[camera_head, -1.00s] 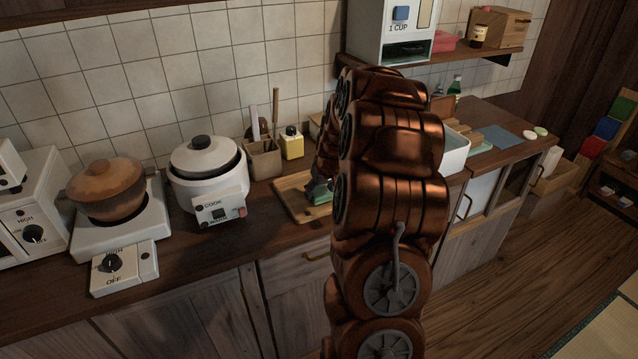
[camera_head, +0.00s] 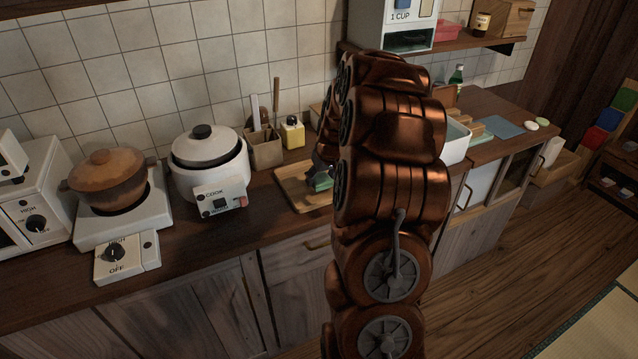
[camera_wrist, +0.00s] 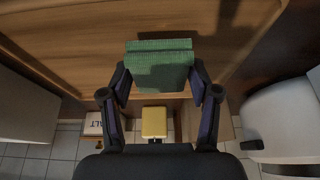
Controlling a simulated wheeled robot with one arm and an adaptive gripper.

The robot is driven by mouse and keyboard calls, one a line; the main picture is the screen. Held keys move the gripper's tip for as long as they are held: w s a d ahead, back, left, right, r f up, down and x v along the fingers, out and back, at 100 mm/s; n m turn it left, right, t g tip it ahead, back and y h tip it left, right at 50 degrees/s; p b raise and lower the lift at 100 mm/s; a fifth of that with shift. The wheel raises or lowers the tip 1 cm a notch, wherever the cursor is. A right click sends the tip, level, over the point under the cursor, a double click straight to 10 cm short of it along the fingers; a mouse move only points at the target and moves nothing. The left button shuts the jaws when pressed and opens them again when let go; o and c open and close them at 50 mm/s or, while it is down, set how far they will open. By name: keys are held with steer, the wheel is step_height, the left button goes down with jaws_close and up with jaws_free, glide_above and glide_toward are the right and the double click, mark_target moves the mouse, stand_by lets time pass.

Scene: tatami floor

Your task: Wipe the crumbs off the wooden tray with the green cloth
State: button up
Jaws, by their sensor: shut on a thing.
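The wooden tray (camera_head: 290,188) lies on the counter, partly hidden behind my arm. The green cloth (camera_head: 320,182) is over the tray's right part in the head view. My gripper (camera_head: 323,168) is mostly hidden by my arm there. In the wrist view the green cloth (camera_wrist: 160,68) is between the two fingertips of my gripper (camera_wrist: 160,80), which is shut on it. The cloth looks folded, with a ribbed texture, and is at or just above a brown wood surface; contact cannot be told. I can make out no crumbs in either current view.
A white rice cooker (camera_head: 205,170) stands left of the tray. Behind the tray are a utensil holder (camera_head: 264,150) and a yellow bottle (camera_head: 292,133). A white tub (camera_head: 456,142) stands right of my arm. A clay pot (camera_head: 106,182) sits on a burner farther left.

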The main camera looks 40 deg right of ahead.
steer(key=shift+r, duration=3.2)
